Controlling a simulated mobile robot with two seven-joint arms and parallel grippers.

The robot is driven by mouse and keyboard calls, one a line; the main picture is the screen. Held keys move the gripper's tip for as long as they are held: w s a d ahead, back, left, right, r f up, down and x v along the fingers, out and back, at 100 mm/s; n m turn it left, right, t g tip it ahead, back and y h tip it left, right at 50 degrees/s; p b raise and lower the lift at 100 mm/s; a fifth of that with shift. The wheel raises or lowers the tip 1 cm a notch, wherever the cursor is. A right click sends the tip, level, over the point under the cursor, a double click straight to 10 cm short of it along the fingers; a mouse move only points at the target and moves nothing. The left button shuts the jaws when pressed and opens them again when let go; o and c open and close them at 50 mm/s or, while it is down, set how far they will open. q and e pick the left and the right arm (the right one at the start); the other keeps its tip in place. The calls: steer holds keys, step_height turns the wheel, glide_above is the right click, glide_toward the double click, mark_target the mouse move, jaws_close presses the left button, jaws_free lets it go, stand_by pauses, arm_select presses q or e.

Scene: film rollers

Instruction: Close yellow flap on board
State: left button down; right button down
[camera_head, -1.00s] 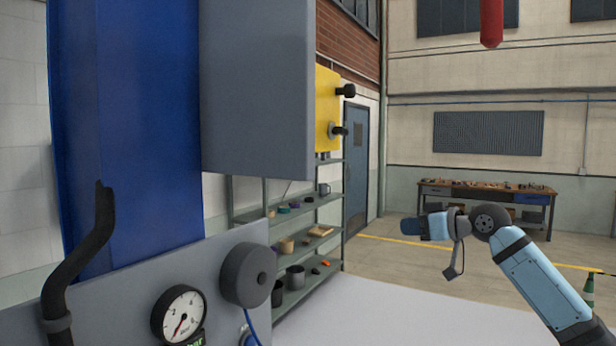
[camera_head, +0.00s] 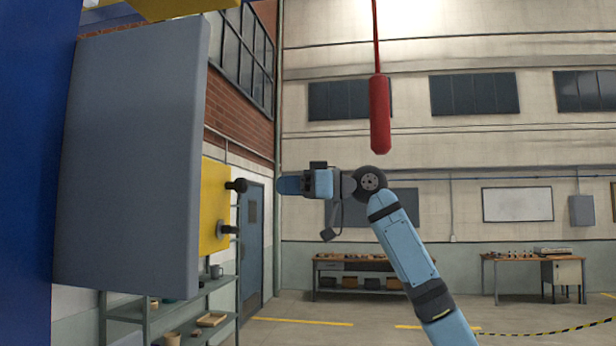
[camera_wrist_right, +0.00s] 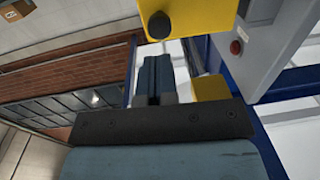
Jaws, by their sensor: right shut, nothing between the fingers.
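A yellow panel (camera_head: 214,205) with dark knobs stands out behind the right edge of the large grey board (camera_head: 130,160). A second yellow piece (camera_head: 180,7) shows at the top of the head view, cut off by the frame. I cannot tell which is the flap. My right gripper (camera_head: 288,185) points left, at the lower panel's height, and appears apart from it. In the wrist view its blue fingers (camera_wrist_right: 157,75) are shut and empty, below a yellow piece (camera_wrist_right: 205,15) with a dark knob (camera_wrist_right: 159,24). Another yellow piece (camera_wrist_right: 210,88) shows beside them. My left gripper is out of view.
A shelf rack (camera_head: 200,310) stands below the board. A red hanging cylinder (camera_head: 380,115) is above and right of my right arm. Workbenches (camera_head: 365,265) are far back. The space around the gripper looks open.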

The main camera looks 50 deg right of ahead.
mark_target(246, 187)
steer(key=p+x, duration=0.1)
steer(key=x, duration=0.4)
steer(key=shift+r+p, duration=0.15)
steer(key=shift+p, duration=0.25)
steer(key=shift+w+a, duration=0.3)
steer(key=shift+w, duration=0.3)
